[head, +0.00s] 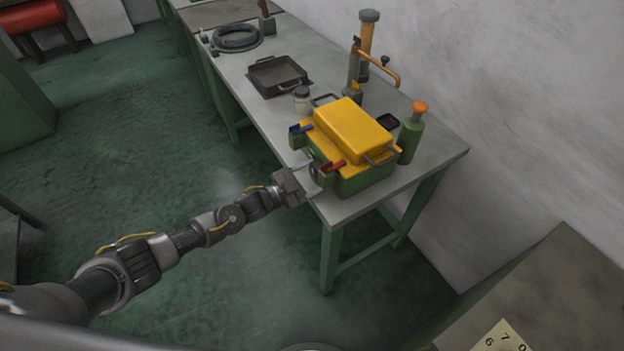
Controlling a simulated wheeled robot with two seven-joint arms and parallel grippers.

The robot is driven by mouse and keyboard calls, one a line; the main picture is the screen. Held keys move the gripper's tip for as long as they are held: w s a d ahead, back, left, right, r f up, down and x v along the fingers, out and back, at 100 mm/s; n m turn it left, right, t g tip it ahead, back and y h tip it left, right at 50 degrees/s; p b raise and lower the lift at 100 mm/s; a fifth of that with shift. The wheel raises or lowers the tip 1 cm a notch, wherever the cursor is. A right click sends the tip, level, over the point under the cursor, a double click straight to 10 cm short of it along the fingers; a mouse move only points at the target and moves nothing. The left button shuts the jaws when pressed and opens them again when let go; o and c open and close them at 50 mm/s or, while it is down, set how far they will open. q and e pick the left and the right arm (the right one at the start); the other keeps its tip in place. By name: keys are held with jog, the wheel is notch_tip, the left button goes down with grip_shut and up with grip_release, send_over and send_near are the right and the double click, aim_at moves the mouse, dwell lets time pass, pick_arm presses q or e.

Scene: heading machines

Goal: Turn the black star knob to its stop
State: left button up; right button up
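A green and yellow machine box (365,183) stands at the near end of the grey workbench. A small dark part (315,171) shows at its left end, partly hidden by my gripper. It may be the black star knob, but it is too small to make out its shape. My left gripper (313,179) reaches this end from the left, with its pale fingers apart on either side of the dark part. I cannot tell whether they touch it. My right gripper is not in view.
A black tray (277,76), a jar (302,98) and a pump (366,40) are farther back. The floor left of the bench is clear.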

pick_arm(q)
jog(key=shift+m+b, duration=1.2)
jog(key=shift+m, duration=0.8)
jog(key=o, duration=1)
jog(key=shift+s+f, duration=0.1)
jog(key=shift+a, duration=0.15)
